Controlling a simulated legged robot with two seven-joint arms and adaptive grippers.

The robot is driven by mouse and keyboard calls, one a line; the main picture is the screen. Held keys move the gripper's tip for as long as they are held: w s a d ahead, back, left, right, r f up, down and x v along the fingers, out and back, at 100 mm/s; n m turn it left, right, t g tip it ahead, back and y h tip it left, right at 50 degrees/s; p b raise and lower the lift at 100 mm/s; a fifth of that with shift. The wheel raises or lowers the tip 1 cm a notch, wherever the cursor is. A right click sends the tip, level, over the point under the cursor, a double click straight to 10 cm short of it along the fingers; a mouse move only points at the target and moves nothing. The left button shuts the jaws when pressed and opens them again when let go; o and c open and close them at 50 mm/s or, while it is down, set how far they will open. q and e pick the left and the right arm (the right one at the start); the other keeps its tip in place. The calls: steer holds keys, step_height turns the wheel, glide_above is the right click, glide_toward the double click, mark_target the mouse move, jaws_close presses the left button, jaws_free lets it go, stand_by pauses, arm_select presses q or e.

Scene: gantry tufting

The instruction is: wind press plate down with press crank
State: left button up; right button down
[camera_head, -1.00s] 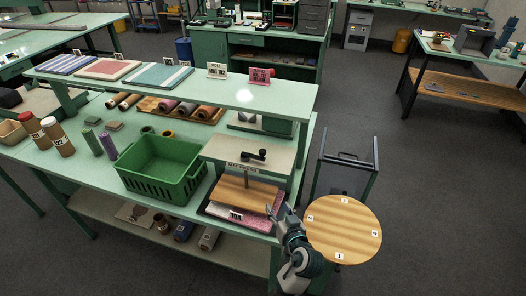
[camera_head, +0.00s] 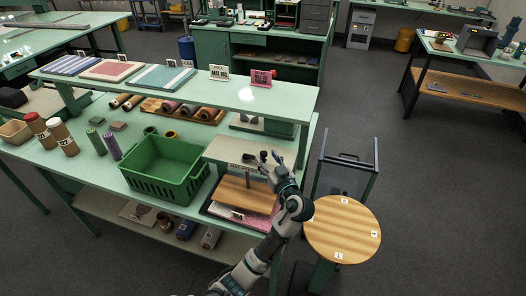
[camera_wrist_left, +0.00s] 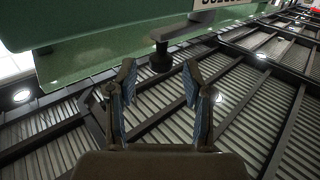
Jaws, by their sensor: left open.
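The mat press stands at the right end of the green bench, with a light top board (camera_head: 222,150). A black press crank (camera_head: 249,158) sits on that board. In the left wrist view the crank's dark knob (camera_wrist_left: 161,60) hangs from its arm. The wooden press plate (camera_head: 232,190) is below the top board, over a pink and white mat (camera_head: 258,225). My left gripper (camera_head: 271,160) is at the crank's right side, open. In the wrist view its fingertips (camera_wrist_left: 159,82) lie either side of the knob's line, the knob just ahead; no contact is visible. My right gripper is out of view.
A green crate (camera_head: 160,170) stands left of the press. A raised shelf (camera_head: 200,85) runs behind it, with mats and signs. A round wooden stool top (camera_head: 342,230) and a dark-framed cart (camera_head: 345,165) stand right of the bench.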

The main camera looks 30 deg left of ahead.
mark_target(265, 156)
arm_select(q)
steer(key=shift+x, duration=1.2)
steer(key=shift+w+a, duration=0.2)
steer(key=shift+a, duration=0.3)
steer(key=c, duration=0.5)
jaws_close()
